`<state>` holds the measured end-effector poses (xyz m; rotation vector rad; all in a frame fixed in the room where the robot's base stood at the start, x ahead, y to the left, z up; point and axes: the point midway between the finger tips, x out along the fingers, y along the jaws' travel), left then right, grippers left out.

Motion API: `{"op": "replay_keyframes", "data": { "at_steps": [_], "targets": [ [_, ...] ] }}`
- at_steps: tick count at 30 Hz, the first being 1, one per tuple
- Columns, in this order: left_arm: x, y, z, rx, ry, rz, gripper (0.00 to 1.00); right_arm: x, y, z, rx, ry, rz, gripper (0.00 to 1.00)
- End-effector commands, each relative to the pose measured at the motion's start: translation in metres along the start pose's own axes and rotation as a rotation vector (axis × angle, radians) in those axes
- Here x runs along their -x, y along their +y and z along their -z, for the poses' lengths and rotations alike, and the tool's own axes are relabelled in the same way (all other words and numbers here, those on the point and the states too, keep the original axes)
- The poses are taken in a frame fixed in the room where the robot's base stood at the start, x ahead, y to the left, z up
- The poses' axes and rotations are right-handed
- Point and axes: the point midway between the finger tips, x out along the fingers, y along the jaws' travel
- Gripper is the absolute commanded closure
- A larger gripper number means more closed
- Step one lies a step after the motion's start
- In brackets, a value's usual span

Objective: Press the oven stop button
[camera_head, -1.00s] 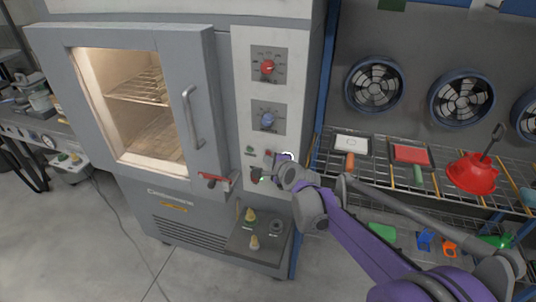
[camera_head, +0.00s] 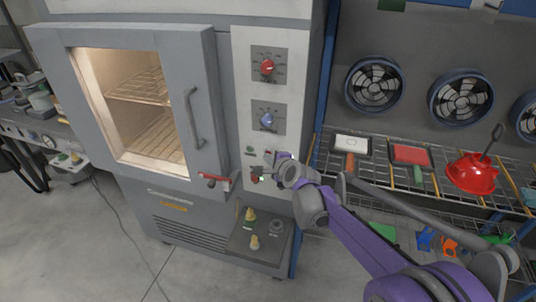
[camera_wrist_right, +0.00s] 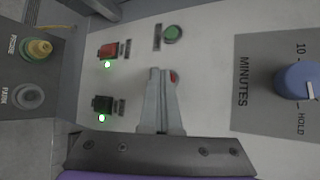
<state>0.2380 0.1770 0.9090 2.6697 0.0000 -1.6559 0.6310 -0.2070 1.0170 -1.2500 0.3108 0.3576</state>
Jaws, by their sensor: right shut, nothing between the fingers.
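The oven (camera_head: 215,110) stands with its control panel to the right of the glass door. In the right wrist view, a round red button (camera_wrist_right: 174,77) shows beside my right gripper's fingertips (camera_wrist_right: 160,73), partly hidden by them. A round green button (camera_wrist_right: 173,33) sits above it in that view. My right gripper (camera_head: 267,162) is shut and empty, its fingers pointing at the lower panel; I cannot tell whether the tips touch it. My left gripper is not in view.
A red switch (camera_wrist_right: 108,50) and a dark switch (camera_wrist_right: 102,103), with lit green lamps, sit near the fingers. A blue knob (camera_head: 267,120) and red knob (camera_head: 267,67) are higher. The door handle (camera_head: 194,118) juts out at left. A wire shelf (camera_head: 380,178) stands at right.

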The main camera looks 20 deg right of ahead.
Motion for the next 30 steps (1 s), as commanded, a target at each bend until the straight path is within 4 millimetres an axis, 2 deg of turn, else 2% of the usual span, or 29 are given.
{"op": "replay_keyframes", "data": {
  "at_steps": [30],
  "targets": [
    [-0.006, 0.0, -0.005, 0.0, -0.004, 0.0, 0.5, 0.017, 0.013, -0.012, -0.001, -0.001, -0.001, 1.0]
  ]
}}
